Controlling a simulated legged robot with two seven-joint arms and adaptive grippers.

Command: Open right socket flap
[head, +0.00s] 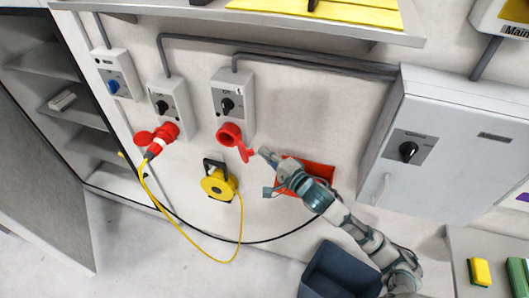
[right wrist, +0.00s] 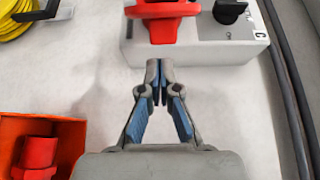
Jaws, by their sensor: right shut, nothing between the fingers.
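The right socket box (head: 233,88) is a light grey wall box with a black rotary switch. Its red socket with the flap (head: 230,134) is at the lower end, and a red tab sticks out down and right. I cannot tell for sure how far the flap stands open. In the right wrist view the red socket and flap (right wrist: 165,14) are at the top, just beyond my fingertips. My right gripper (head: 265,153) is shut and empty, a little right of the red tab; its fingertips (right wrist: 158,66) meet with a visible gap to the red part. My left gripper is not in view.
A similar box (head: 170,95) to the left holds a red plug (head: 157,146) with a yellow cable. A yellow cable reel (head: 219,184) hangs below. An orange-red holder (head: 318,172) is behind my right arm. A grey cabinet (head: 440,145) stands right, a dark bin (head: 340,272) below.

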